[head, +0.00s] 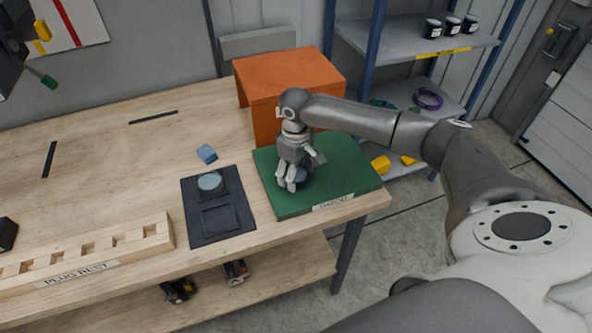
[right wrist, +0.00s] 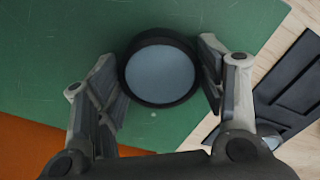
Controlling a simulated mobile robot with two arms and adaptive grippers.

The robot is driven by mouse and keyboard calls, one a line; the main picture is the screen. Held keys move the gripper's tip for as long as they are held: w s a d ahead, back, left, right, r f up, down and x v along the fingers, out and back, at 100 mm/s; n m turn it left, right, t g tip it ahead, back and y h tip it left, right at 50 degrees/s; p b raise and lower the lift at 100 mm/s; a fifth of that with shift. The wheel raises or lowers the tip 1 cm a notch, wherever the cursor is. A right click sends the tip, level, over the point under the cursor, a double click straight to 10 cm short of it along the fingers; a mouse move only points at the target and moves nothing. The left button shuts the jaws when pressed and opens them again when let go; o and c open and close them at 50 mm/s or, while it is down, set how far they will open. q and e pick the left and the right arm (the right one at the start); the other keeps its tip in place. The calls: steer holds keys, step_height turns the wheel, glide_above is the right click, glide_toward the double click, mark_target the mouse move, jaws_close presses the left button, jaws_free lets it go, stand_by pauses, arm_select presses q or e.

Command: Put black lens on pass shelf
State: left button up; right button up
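A round black-rimmed lens (right wrist: 160,75) with a grey-blue face sits between the fingers of my right gripper (right wrist: 163,80), over a green board (head: 328,192). In the head view my right gripper (head: 301,172) points down at the board, one finger on each side of the lens (head: 304,177), which is partly hidden. The fingers are close to its rim; I cannot tell whether they press on it. A second lens-like disc (head: 209,182) with a pale face lies on a black tray (head: 228,220) to the left. A blue-framed shelf unit (head: 405,42) stands at the back right.
An orange open-sided box (head: 285,75) stands behind the green board. The shelf unit holds several black jars (head: 452,26) above and a purple ring (head: 428,99) lower down.

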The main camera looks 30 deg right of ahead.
steer(key=o, duration=0.3)
steer(key=shift+o, duration=0.2)
steer(key=shift+r, duration=0.15)
step_height(320, 180, up, 12)
steer(key=b, duration=0.2)
steer(key=shift+b, duration=0.4)
